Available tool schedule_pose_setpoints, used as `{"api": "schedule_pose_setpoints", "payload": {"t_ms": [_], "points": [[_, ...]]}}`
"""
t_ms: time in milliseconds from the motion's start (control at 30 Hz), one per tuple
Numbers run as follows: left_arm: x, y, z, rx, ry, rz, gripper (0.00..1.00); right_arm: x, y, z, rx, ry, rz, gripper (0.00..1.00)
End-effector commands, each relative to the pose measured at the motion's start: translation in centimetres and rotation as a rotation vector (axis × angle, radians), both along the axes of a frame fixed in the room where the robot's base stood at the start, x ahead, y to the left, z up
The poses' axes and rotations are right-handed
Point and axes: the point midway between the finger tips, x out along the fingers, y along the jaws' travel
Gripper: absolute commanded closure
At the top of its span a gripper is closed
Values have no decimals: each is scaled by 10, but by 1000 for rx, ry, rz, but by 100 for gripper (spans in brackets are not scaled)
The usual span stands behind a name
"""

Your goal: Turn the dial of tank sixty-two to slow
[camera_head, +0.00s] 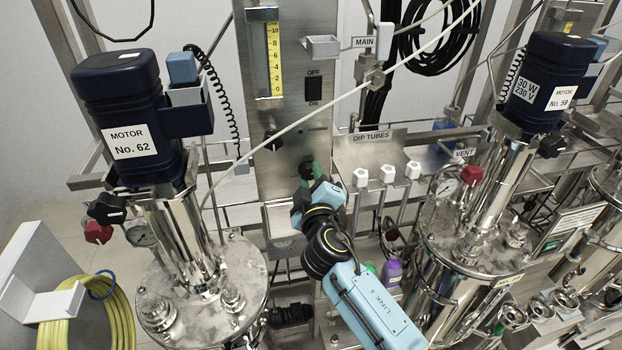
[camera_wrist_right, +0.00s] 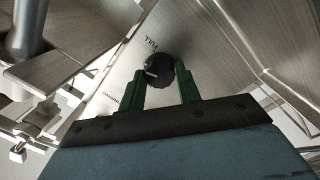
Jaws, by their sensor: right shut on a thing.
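Tank sixty-two (camera_head: 247,270) stands at the left, under a dark blue motor labelled "MOTOR No. 62" (camera_head: 120,90). To its right is a steel upright panel (camera_head: 265,190). My right gripper (camera_head: 311,176) is at the panel's lower part, its green fingers towards the panel. In the right wrist view the green fingers (camera_wrist_right: 162,90) are shut on a round black dial (camera_wrist_right: 157,67), one at each side. A white mark on the dial points to the left in that view. The word above it looks like "FULL"; another word at lower left is too small to read. My left gripper is not in view.
The panel also bears a yellow level scale (camera_head: 272,55) and an OFF/ON switch (camera_head: 313,89). A pale hose (camera_head: 340,98) crosses in front of it. A dip tubes shelf (camera_head: 375,150) is just right of my right gripper. Motor No. 59 (camera_head: 550,80) stands further right.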

Motion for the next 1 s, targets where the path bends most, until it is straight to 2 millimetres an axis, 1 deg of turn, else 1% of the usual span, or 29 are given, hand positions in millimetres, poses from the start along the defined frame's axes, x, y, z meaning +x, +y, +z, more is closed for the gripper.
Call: {"api": "schedule_pose_setpoints", "payload": {"t_ms": [167, 367, 800, 1000], "points": [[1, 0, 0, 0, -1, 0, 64, 0, 0, 0, -14, -3, -1, 90], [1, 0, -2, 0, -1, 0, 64, 0, 0, 0, -88, -17, 0, 90], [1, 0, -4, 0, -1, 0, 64, 0, -1, -1, -403, -80, 0, 90], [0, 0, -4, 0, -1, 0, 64, 0, -1, -1, -516, -101, 0, 90]]}}
